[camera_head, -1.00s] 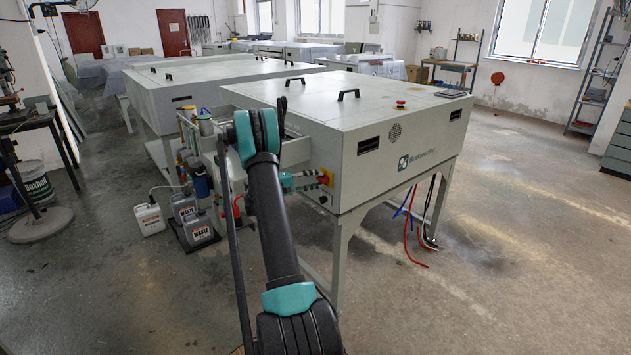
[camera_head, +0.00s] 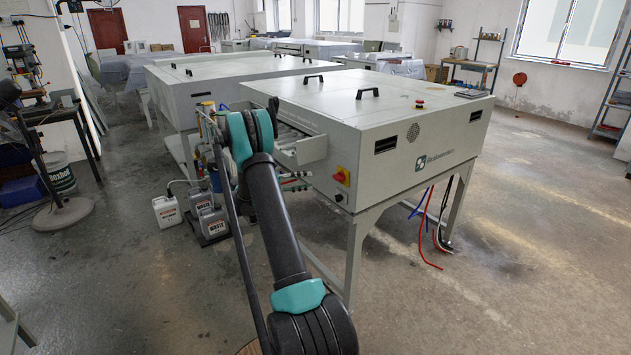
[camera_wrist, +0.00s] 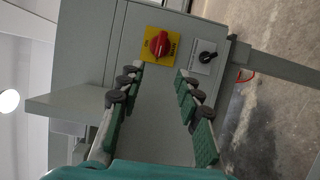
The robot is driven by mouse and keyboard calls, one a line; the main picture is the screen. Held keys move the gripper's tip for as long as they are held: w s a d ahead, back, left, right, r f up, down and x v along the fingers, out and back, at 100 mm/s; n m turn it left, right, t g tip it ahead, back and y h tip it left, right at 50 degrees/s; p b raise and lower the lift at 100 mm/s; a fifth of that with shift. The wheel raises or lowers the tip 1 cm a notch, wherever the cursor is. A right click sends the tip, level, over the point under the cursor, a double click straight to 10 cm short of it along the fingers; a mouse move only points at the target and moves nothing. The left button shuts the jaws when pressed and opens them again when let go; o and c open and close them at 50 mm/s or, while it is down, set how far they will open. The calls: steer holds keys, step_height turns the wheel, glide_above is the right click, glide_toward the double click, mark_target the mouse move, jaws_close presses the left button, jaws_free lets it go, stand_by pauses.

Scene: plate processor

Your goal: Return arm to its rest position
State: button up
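My arm reaches forward in the head view, and its far end is mostly hidden behind its own upper links. In the wrist view my gripper (camera_wrist: 163,76) is open, its two green-padded fingers apart with nothing between them. Beyond the fingertips is the machine's end face, with a red rotary switch on a yellow plate (camera_wrist: 160,44) and a small black knob (camera_wrist: 207,57). The fingers look clear of both. The plate processor (camera_head: 385,135) is a large grey box on legs, just ahead of my arm.
A tray-like ledge (camera_head: 311,149) juts from the processor's left end. Red and blue hoses (camera_head: 423,250) hang under the processor. The floor at right is open.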

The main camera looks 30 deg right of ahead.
steer(key=shift+w+a, duration=0.1)
steer(key=shift+a, duration=0.3)
steer(key=s+a+f+n+t+y, duration=0.1)
steer(key=s+a+t+y, duration=0.4)
steer(key=s+a, duration=1.1)
steer(key=s+a+f+n+t+y, duration=0.2)
steer(key=s+a+t+y, duration=0.2)
steer(key=s+a+y, duration=0.8)
steer(key=s+a, duration=0.4)
steer(key=s, duration=0.1)
steer(key=shift+s+f+t, duration=0.2)
steer(key=shift+s+t, duration=0.15)
steer(key=shift+t, duration=0.05)
steer(key=shift+a, duration=0.15)
